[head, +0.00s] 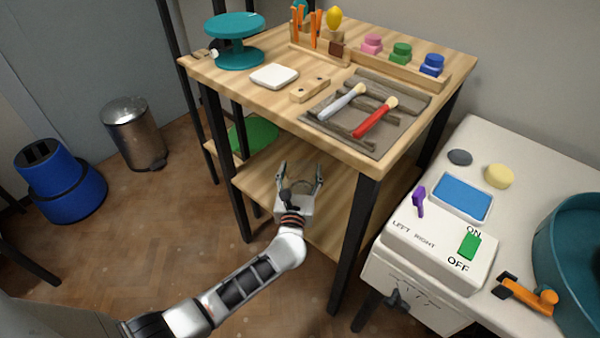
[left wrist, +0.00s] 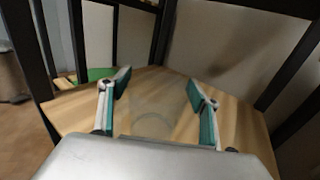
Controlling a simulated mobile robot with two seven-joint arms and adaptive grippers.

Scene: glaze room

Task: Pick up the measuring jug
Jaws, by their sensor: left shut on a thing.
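The measuring jug is clear and very faint; its round outline shows in the left wrist view (left wrist: 153,122) between my fingers, and a faint patch of it shows in the head view (head: 306,186). My left gripper (head: 302,170) reaches over the lower wooden shelf of the table, its fingers set wide on either side of the jug and shut on it. It also shows in the left wrist view (left wrist: 159,84). I cannot tell whether the jug touches the shelf. My right gripper is out of view.
The tabletop (head: 262,112) above holds tools and a teal turntable (head: 234,40). Black table legs (head: 353,240) stand close by. A white wheel unit (head: 520,150) is at right.

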